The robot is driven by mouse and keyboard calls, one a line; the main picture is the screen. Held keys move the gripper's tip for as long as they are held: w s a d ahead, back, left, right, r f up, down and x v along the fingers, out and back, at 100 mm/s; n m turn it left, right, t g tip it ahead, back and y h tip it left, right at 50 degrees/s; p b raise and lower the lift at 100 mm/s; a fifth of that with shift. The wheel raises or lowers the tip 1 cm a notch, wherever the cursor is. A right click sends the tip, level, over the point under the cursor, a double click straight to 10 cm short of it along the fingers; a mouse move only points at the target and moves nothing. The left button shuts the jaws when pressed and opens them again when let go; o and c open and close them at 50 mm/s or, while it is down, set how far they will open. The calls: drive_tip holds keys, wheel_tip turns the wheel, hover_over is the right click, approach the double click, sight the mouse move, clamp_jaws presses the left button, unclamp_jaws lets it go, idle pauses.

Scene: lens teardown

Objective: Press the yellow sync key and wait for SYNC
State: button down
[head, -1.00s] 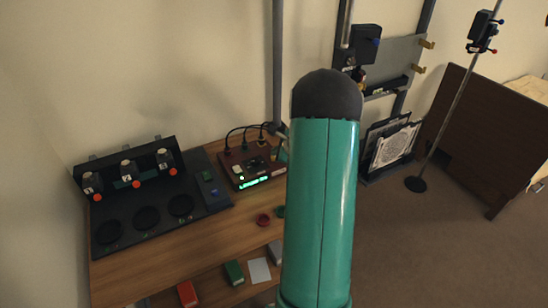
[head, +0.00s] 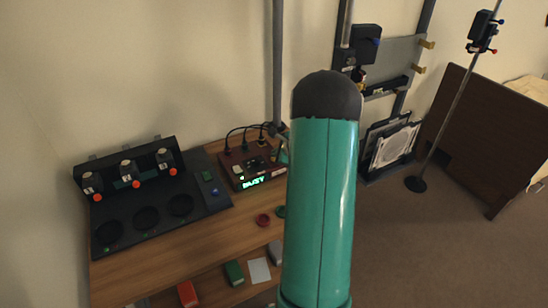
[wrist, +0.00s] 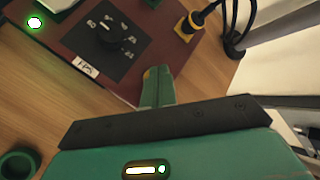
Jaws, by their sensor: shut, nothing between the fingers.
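The dark red control box (head: 237,161) stands at the back of the wooden bench. Its green display (head: 255,181) appears to read BUSY. The wrist view shows part of the box top (wrist: 75,40), with a black dial, an FPS label and a green-lit lamp. My gripper (wrist: 158,72) is shut and empty, its green fingertips at the box's edge. A small yellow patch (wrist: 147,74) shows right beside the fingertips. It may be the sync key, mostly hidden by them; I cannot tell whether they touch it. My arm covers the right of the box in the head view.
Black cables with a yellow-collared plug (wrist: 184,29) rise from the box near my fingers. A grey post (head: 278,70) stands behind it. A dark tray with three labelled units (head: 130,173) lies left. A red round piece (head: 263,220) sits in front.

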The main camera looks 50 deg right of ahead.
drive_tip(key=shift+r, duration=0.85)
drive_tip(key=shift+r, duration=2.5)
